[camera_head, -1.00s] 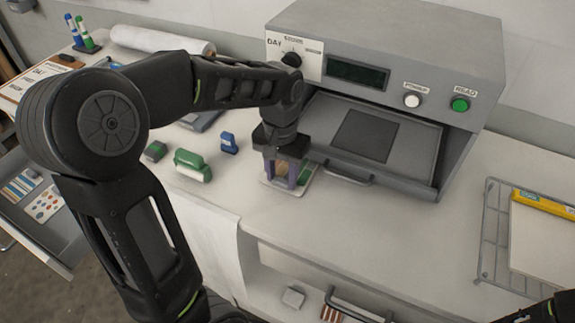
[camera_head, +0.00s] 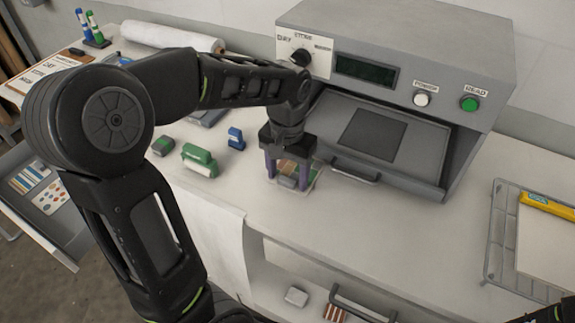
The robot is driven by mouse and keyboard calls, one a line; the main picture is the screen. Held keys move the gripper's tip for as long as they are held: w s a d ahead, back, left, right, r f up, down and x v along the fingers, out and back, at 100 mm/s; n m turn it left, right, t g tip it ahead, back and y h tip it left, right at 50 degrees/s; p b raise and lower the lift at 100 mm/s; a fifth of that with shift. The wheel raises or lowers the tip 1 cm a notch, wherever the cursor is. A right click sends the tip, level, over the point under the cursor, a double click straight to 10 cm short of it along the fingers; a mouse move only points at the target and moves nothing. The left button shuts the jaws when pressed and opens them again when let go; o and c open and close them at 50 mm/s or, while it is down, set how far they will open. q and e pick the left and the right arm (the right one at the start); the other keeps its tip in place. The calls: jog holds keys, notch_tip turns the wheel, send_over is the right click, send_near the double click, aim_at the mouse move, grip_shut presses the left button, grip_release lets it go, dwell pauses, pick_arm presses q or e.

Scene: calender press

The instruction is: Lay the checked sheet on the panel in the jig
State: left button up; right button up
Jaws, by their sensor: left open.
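My left gripper (camera_head: 287,183) points down on the bench in front of the press, with its two purple fingers apart. Between and behind the fingers is a small flat piece with a pale and green edge (camera_head: 313,180), perhaps the jig. A small grey block (camera_head: 287,183) and a brownish patch show between the fingers. The fingers hide much of this spot, so I cannot make out the panel. I cannot identify a checked sheet for sure. A red-and-white striped piece (camera_head: 334,313) lies in the lower open drawer.
The grey press (camera_head: 400,50) stands behind, its tray with a dark square (camera_head: 373,134) out front. Green (camera_head: 198,160) and blue (camera_head: 236,138) items stand left of the gripper. A wire rack (camera_head: 497,235) lies at right. The bench between is clear.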

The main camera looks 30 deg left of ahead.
pick_arm(q)
notch_tip(320, 180, up, 12)
jog(key=shift+r, duration=0.15)
dwell(0.3)
dwell(0.4)
